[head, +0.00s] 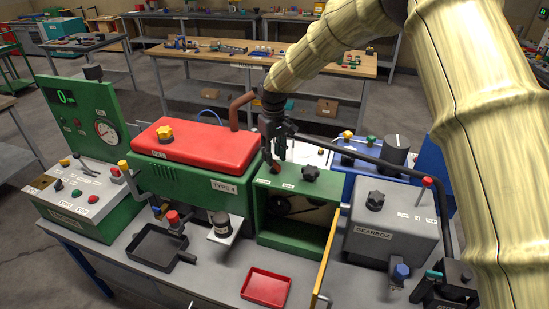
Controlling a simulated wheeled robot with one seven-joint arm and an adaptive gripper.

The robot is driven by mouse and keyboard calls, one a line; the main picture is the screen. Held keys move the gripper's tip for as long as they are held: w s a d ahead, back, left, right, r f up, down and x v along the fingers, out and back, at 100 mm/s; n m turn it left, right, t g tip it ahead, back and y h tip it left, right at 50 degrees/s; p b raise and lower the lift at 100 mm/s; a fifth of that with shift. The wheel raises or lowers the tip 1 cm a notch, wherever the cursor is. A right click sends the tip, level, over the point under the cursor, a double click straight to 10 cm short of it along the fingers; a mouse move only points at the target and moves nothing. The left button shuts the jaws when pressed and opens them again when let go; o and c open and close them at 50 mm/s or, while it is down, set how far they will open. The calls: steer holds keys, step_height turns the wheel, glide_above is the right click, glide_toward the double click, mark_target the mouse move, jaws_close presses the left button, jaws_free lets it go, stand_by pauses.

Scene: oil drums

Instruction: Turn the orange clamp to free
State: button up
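My gripper (273,160) points down over the top of the green open-fronted housing (322,188) in the middle of the bench. A small orange-red part (275,168) sits on that housing right at the fingertips. It may be the orange clamp, but it is too small and partly covered to be sure. I cannot tell whether the fingers touch it or how far they are apart. A black knob (310,173) stands on the same top, to the right.
A red-lidded green unit (195,146) stands to the left and a grey gearbox (392,228) to the right. A yellow-edged open door (326,255) projects forward. A black pan (158,248) and red tray (266,288) lie in front. My arm crosses the upper right.

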mark_target(274, 160)
step_height(274, 160, up, 10)
stand_by(0.4)
steer(key=shift+d, duration=0.1)
